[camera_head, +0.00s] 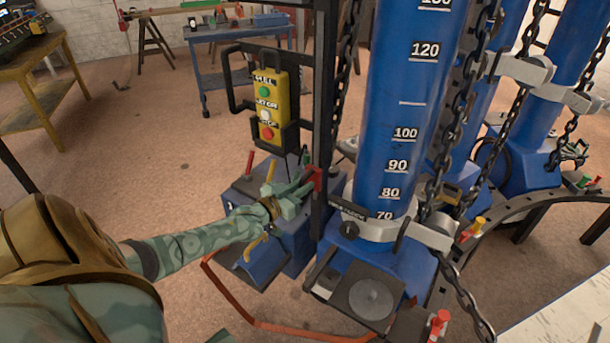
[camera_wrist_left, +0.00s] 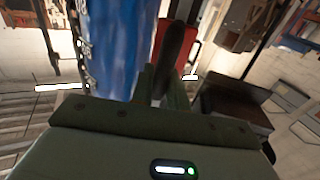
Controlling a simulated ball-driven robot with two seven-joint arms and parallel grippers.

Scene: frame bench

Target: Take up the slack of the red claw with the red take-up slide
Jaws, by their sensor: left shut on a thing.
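My left gripper (camera_head: 306,187) reaches in from the left to the dark upright mast, beside the blue column. It is shut on the dark grip (camera_wrist_left: 175,55) of a red part, which I take for the red take-up slide (camera_head: 318,179). In the left wrist view the grip stands between the fingers, with the red body (camera_wrist_left: 190,60) behind it. The fingers hide part of the slide in the head view. I cannot clearly pick out the red claw. My right gripper is not in view.
A yellow button pendant (camera_head: 266,105) hangs on the mast above my gripper. A blue box with levers (camera_head: 262,255) stands below my forearm. The blue scaled column (camera_head: 405,100) and a hanging chain (camera_head: 455,120) stand close on the right. Open floor (camera_head: 160,150) lies to the left.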

